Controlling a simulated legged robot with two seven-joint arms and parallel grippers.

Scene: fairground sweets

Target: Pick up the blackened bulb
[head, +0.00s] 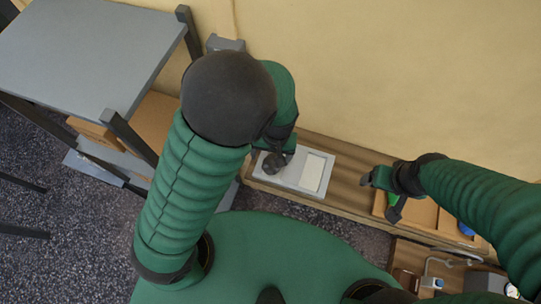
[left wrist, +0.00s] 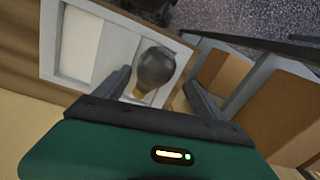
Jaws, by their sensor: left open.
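The blackened bulb (left wrist: 155,67) has a dark grey round glass and a brass-coloured base. It lies in one compartment of a pale two-part tray (left wrist: 186,60). In the left wrist view my left gripper (left wrist: 158,85) is open, with one finger on each side of the bulb and a gap visible beside it. In the head view the bulb (head: 271,163) shows small and dark at the left of the tray (head: 300,186), just below my left gripper (head: 280,148), which is partly hidden by its own arm. My right gripper (head: 384,195) is open, off to the right.
The tray stands on a wooden bench (head: 350,175) against a cream wall. A box with brown compartments (head: 425,212) is near my right gripper. A grey table (head: 90,45) stands at the left.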

